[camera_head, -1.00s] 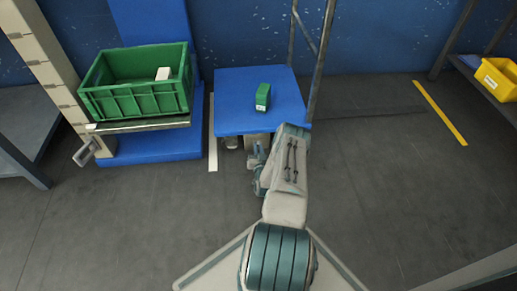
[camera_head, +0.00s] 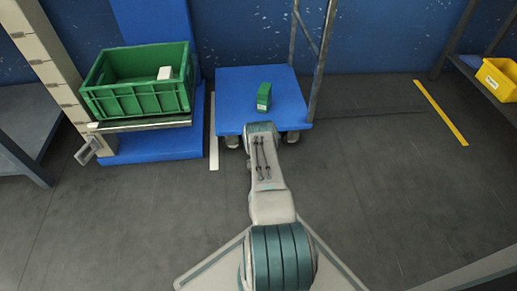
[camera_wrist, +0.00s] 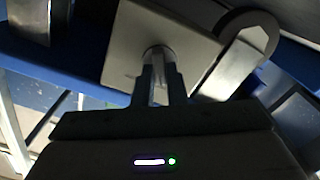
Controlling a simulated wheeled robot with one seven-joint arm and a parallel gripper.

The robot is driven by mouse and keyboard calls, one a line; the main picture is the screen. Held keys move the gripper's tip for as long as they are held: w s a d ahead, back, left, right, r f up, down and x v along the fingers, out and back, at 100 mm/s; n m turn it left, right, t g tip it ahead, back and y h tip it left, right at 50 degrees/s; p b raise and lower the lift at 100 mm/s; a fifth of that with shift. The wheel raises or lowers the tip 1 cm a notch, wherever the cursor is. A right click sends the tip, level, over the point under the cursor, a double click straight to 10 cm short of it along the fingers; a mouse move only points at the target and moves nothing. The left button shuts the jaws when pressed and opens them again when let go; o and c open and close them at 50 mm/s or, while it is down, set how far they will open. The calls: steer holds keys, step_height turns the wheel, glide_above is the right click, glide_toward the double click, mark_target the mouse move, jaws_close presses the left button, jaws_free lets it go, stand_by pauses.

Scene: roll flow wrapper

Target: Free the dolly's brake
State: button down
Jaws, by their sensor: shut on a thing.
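The dolly (camera_head: 238,95) is a blue platform on small wheels against the back wall, with a small green box (camera_head: 264,97) on top. In the head view my forearm reaches to the dolly's front edge and hides my gripper. In the wrist view my gripper (camera_wrist: 160,72) is shut on a small round metal knob (camera_wrist: 157,52), which stands out from a pale square plate (camera_wrist: 122,50) under the dolly. I take the knob to be the brake's. Its setting cannot be read.
A green crate (camera_head: 137,103) with a white block inside sits on a lift shelf to the left. A tall metal frame (camera_head: 320,60) stands at the dolly's right. A yellow bin (camera_head: 497,78) is on the far-right shelf. The floor right of the dolly is clear.

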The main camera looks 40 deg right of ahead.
steer(key=shift+s+f, duration=0.1)
steer(key=shift+f, duration=0.05)
stand_by(0.4)
steer(key=c, duration=1.5)
jaws_free()
steer(key=shift+o, duration=0.2)
